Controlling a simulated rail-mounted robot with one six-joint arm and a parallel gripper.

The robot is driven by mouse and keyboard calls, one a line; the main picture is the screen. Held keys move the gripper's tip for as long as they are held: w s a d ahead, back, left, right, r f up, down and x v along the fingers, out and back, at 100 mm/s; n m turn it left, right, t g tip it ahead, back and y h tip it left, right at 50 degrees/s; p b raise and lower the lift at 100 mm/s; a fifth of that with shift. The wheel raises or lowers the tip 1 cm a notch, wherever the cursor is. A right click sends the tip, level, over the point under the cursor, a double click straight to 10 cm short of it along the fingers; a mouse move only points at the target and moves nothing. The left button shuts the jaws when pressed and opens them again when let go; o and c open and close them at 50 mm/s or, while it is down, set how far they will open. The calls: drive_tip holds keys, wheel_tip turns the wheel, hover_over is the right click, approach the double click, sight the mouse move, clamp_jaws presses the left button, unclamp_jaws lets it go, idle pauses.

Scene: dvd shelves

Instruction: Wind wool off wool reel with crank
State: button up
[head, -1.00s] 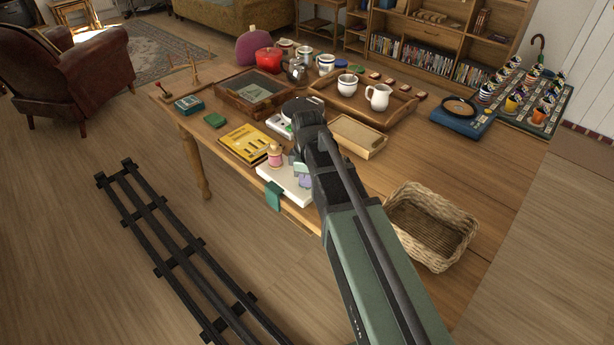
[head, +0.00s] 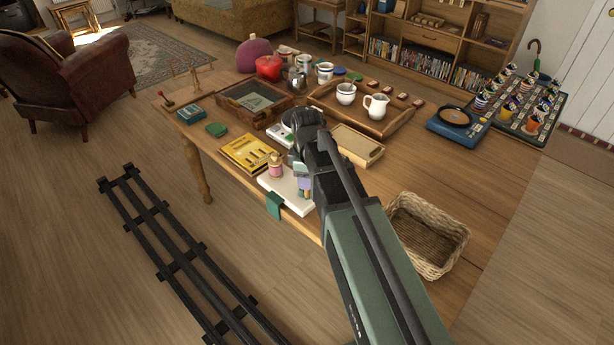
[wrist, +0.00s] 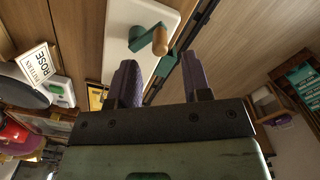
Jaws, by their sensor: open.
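A white board (head: 286,190) lies at the table's front edge, with a green clamp (head: 274,206) at its edge. A small reel with pink wool (head: 275,166) stands upright on it. In the wrist view the board (wrist: 168,15) carries a green crank arm (wrist: 143,33) with a wooden handle (wrist: 158,42). My gripper (head: 302,175) is over the right part of the board. Its two purple fingers are apart and empty in the wrist view (wrist: 160,80), with the handle beyond the gap between their tips. My arm hides part of the board; the reel is not clear in the wrist view.
A yellow box (head: 247,152) lies left of the board. A shallow wooden tray (head: 357,146) is behind my arm, and a wicker basket (head: 428,234) stands to its right.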

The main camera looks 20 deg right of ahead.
wheel_tip(320, 180, up, 6)
drive_tip(key=p, duration=0.4)
drive_tip(key=shift+r, duration=0.15)
drive_tip(key=s+a+m, duration=0.3)
drive_tip(key=s+m, duration=0.9)
drive_tip(key=s, duration=0.1)
drive_tip(key=shift+s+a, duration=0.15)
drive_tip(key=shift+s, duration=0.05)
idle(0.3)
